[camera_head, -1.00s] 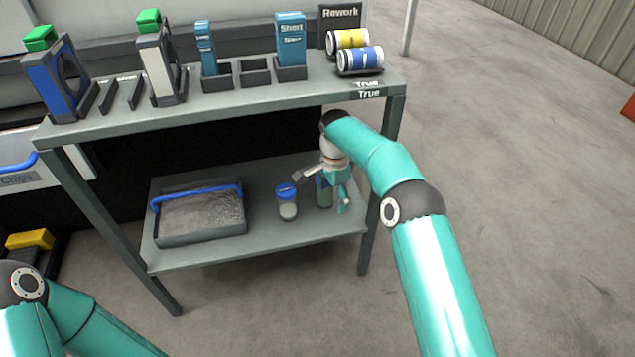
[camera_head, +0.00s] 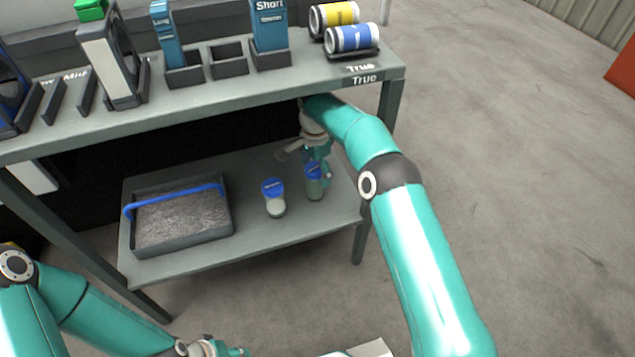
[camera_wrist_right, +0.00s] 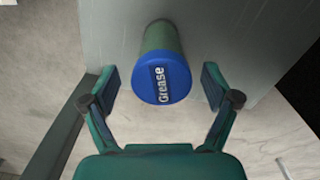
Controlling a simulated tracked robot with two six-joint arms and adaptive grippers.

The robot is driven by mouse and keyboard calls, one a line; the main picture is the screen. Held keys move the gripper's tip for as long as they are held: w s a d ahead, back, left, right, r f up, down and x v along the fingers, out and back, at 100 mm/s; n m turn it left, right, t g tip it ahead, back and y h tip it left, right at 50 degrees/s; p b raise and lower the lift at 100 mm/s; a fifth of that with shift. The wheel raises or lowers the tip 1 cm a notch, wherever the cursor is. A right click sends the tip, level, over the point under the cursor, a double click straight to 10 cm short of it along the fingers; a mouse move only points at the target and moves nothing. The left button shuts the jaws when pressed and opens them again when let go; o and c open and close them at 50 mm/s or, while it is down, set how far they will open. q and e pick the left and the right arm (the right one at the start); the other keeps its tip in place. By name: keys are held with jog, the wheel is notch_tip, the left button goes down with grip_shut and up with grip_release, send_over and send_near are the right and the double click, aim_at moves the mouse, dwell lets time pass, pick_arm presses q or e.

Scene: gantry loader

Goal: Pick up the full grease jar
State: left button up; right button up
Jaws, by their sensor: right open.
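A jar with a blue lid and a greenish body filled to near the top (camera_head: 314,188) stands on the lower shelf. In the right wrist view its lid, marked Grease (camera_wrist_right: 161,78), faces the camera. My right gripper (camera_head: 321,166) is over this jar. In the wrist view its open fingers (camera_wrist_right: 160,88) flank the lid with a gap on both sides. A second blue-lidded jar (camera_head: 274,198) stands just left, its pale content only partway up. My left gripper (camera_head: 228,349) shows small at the bottom edge, away from the jars; its fingers are unclear.
A dark tray of grey chips with a blue handle (camera_head: 181,245) sits left on the lower shelf. The upper shelf (camera_head: 300,83) overhangs the jars and carries holders and yellow and blue cans. A table leg (camera_head: 359,240) stands to the right. The shelf front is clear.

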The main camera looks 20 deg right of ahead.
aim_at(314, 192)
jog(key=f, duration=0.1)
jog(key=f+b, duration=0.1)
jog(key=f, duration=0.1)
jog(key=f+b, duration=0.1)
jog(key=shift+a+f, duration=0.25)
jog(key=shift+f, duration=0.1)
jog(key=shift+r, duration=0.1)
jog(key=c, duration=1.4)
jog(key=shift+r, duration=0.1)
